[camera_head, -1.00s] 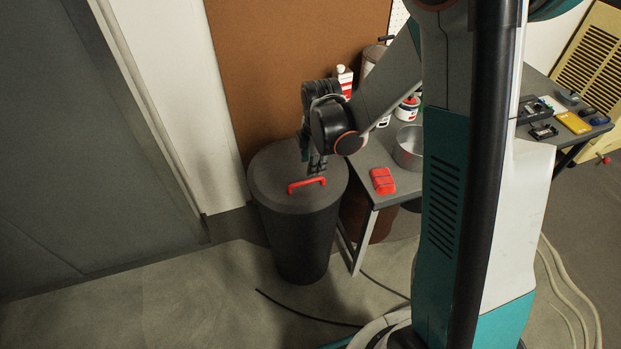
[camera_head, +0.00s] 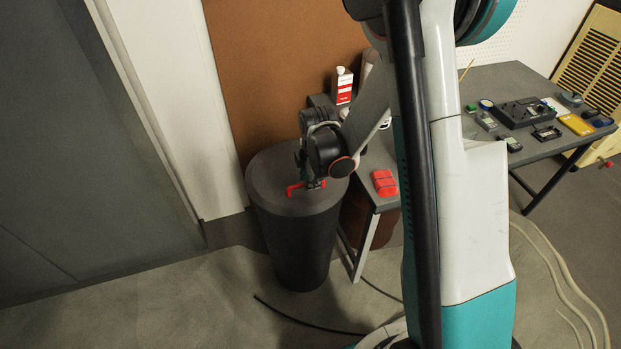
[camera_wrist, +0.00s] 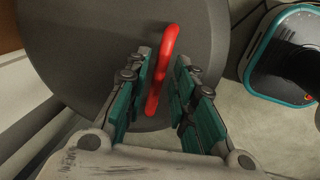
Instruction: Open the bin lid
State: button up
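The dark grey round bin (camera_head: 296,245) stands on the floor left of the workbench. Its flat lid (camera_head: 268,178) sits level on top, with a red bar handle (camera_head: 292,188). In the wrist view the handle (camera_wrist: 169,42) runs between the two fingers of my gripper (camera_wrist: 164,62), over the grey lid (camera_wrist: 90,50). The fingers are apart, one on each side of the handle, with a visible gap on the right side; the left finger is very near it. In the head view my gripper (camera_head: 312,183) is low at the handle's right end, partly hidden by my wrist.
The workbench (camera_head: 372,160) is close to the bin's right and bears a red case (camera_head: 384,183) and a red-and-white bottle (camera_head: 344,88). A brown panel (camera_head: 270,70) stands behind. A dark cable (camera_head: 310,318) lies on the floor in front.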

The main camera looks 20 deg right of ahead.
grip_shut()
jog(key=shift+r, duration=0.1)
